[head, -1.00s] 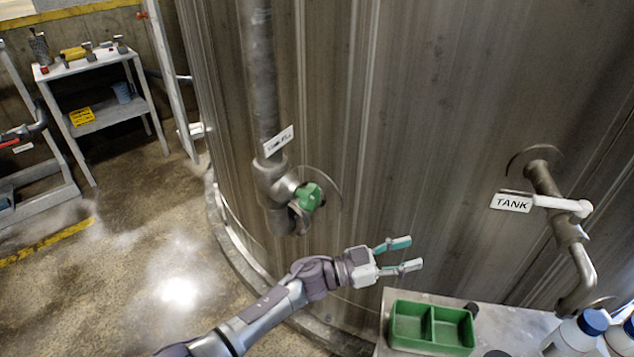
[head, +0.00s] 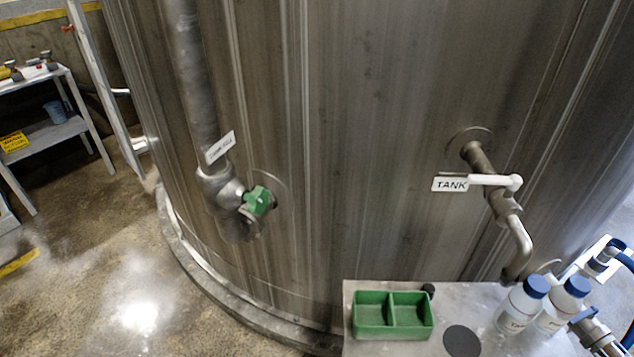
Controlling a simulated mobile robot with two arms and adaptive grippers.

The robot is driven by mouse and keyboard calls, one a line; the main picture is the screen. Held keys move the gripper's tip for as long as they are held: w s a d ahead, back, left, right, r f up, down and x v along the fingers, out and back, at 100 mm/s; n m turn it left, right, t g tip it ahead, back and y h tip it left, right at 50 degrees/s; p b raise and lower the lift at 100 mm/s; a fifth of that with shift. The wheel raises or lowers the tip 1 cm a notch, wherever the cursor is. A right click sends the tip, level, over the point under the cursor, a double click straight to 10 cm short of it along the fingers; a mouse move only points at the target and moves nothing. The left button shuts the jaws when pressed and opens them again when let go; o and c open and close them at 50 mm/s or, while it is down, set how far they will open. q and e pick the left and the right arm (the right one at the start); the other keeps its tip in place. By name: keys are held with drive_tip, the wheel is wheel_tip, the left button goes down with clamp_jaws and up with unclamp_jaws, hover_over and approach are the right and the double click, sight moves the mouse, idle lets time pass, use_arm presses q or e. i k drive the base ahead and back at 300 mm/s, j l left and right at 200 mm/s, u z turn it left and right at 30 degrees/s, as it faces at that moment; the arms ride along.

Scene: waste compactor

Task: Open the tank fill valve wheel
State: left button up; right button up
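The green valve wheel (head: 258,201) sits on a grey valve body (head: 220,190) at the foot of the vertical pipe (head: 195,85), against the tank wall (head: 350,120). I see the wheel at an angle, and how far it is turned cannot be told. A white label (head: 220,147) on the pipe above it is too blurred to read surely. No gripper can be clearly made out in the head view, and nothing touches the wheel.
A second pipe at right has a white lever (head: 495,181) and a "TANK" tag (head: 450,184). Below, a bench (head: 360,347) holds a green divided tray (head: 390,333) and bottles (head: 522,305). Blue-and-grey fittings (head: 603,258) show at the right edge.

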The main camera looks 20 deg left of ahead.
sight(258, 200)
drive_tip(key=j+z, duration=0.2)
drive_tip(key=z, duration=0.2)
drive_tip(key=j+z, duration=0.2)
drive_tip(key=z, duration=0.25)
drive_tip(key=j+z, duration=0.2)
drive_tip(key=z, duration=0.2)
drive_tip(key=j+z, duration=0.2)
drive_tip(key=z, duration=0.25)
drive_tip(key=j+z, duration=0.15)
drive_tip(key=z, duration=0.25)
drive_tip(key=k+j+z, duration=0.1)
drive_tip(key=z, duration=0.35)
